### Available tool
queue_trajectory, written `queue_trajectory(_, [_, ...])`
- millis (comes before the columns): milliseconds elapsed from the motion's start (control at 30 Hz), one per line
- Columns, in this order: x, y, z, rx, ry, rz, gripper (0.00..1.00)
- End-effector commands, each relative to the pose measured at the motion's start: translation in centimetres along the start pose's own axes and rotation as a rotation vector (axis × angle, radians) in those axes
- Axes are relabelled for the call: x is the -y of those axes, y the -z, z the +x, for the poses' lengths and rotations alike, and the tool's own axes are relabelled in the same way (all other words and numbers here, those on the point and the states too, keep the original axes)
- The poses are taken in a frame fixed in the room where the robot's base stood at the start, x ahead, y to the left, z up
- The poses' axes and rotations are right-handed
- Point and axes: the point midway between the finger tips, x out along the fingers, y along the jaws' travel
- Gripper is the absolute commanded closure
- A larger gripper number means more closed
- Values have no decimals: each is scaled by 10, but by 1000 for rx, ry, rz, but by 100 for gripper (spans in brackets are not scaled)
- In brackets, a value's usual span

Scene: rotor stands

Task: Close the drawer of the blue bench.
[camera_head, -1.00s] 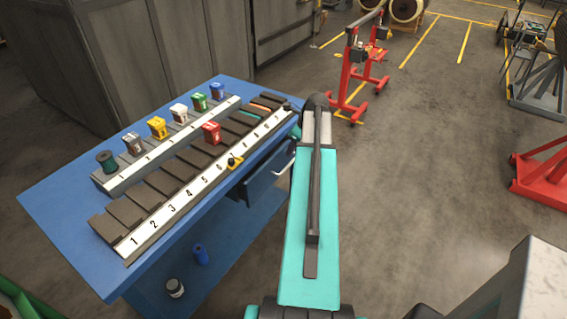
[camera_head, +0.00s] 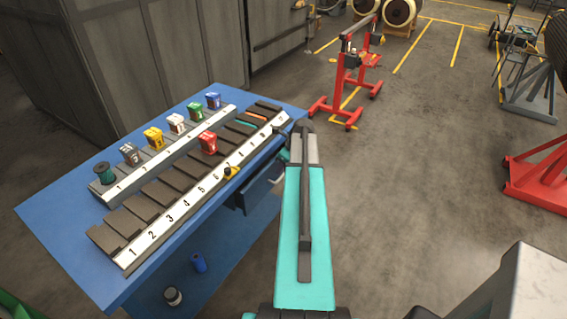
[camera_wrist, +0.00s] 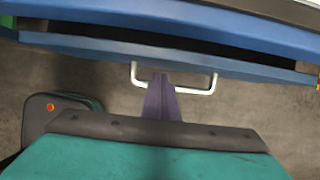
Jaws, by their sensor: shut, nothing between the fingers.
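The blue bench (camera_head: 75,225) stands at the left in the head view. Its drawer (camera_head: 262,187) is under the top on the right side, partly hidden by my arm. In the wrist view the drawer front (camera_wrist: 100,45) stands out from the bench edge (camera_wrist: 200,20), with a dark gap between them, so the drawer is partly open. A pale bar handle (camera_wrist: 212,84) sticks out from the front. My gripper (camera_wrist: 160,77) is shut and empty, its fingertips at the middle of the handle loop. I cannot tell whether they touch the front. The head view hides my fingers.

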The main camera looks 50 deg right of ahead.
Motion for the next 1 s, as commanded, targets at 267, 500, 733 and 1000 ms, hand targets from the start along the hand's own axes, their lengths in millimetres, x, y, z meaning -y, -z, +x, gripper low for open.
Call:
queue_trajectory(267, [0,-1,22,-1,-2,0,100])
queue_trajectory(500, [0,0,28,0,0,0,100])
queue_trajectory(733, [0,0,28,0,0,0,100])
queue_trajectory(1000, [1,-19,36,0,0,-2,100])
